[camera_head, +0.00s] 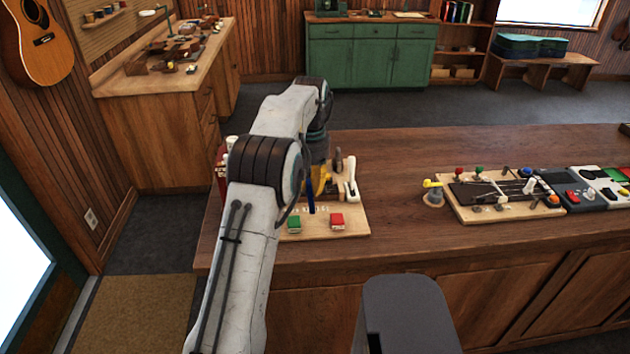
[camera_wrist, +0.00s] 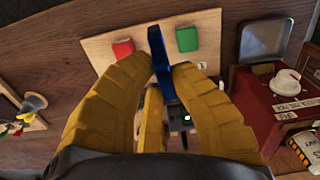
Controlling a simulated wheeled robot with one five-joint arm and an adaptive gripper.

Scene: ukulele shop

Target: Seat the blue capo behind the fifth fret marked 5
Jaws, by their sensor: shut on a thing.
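My gripper (camera_wrist: 158,88) has yellow fingers, closed around the blue capo (camera_wrist: 156,50). The capo is long and narrow, and its upper part sticks out past the fingertips over a wooden board (camera_wrist: 100,42). In the head view the capo (camera_head: 311,197) shows as a blue strip below my gripper (camera_head: 318,180), which my arm partly hides. I cannot tell whether the capo touches the board. To the right on the counter, a dark long piece like a fretboard (camera_head: 475,193) lies on a wooden base. No fret mark 5 is legible.
The wooden board carries a green block (camera_head: 294,225), a red block (camera_head: 337,221) and a white upright tool (camera_head: 350,180). A yellow-topped item (camera_head: 433,192) stands left of the wooden base. Bare counter (camera_head: 395,215) lies between. A red box (camera_wrist: 275,110) is right in the wrist view.

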